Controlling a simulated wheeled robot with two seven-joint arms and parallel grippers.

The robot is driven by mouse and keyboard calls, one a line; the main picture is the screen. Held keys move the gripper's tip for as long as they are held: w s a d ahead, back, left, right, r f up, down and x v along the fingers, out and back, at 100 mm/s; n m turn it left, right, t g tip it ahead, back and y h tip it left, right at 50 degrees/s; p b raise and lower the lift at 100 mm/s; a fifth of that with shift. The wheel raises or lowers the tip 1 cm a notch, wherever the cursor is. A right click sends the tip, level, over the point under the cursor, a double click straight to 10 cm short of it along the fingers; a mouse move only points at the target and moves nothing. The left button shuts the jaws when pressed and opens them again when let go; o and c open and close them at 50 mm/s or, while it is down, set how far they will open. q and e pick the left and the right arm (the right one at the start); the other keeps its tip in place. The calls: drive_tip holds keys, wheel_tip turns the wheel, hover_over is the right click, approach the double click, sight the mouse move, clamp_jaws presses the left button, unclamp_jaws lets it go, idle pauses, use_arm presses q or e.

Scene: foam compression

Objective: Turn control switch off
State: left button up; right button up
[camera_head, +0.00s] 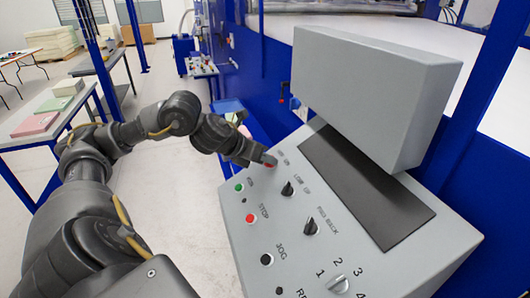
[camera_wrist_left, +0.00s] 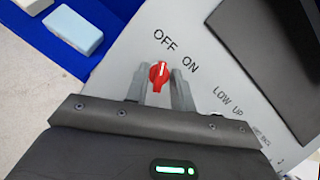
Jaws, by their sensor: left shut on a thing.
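The control switch (camera_wrist_left: 159,74) is a red knob with a white line on the grey control panel (camera_head: 242,211). In the left wrist view the labels OFF and ON stand above it, and its white line points up toward the labels, nearer OFF. My left gripper (camera_wrist_left: 160,84) is shut on the red knob, one finger on each side. In the head view my left gripper (camera_head: 268,162) is at the panel's upper left corner and mostly hides the knob. My right gripper is in neither view.
The panel also carries a green button (camera_head: 239,187), a red STOP button (camera_head: 250,218), black selector knobs (camera_head: 287,189) and a grey numbered dial (camera_head: 337,284). A grey box (camera_head: 365,90) overhangs the panel's dark screen. Blue machine frame stands behind; a table (camera_head: 50,122) with foam blocks is at left.

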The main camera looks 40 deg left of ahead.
use_arm(q)
drive_tip(key=shift+w+r+n+y+p, duration=0.15)
drive_tip(key=shift+n+y+p, duration=0.35)
drive_tip(key=shift+n+p, duration=0.7)
drive_tip(key=o, duration=0.6)
drive_tip(key=shift+o, duration=0.2)
drive_tip(key=b+v, duration=0.4)
drive_tip(key=v, duration=0.6)
drive_tip(key=shift+s+r, duration=0.2)
drive_tip(key=shift+s, duration=0.15)
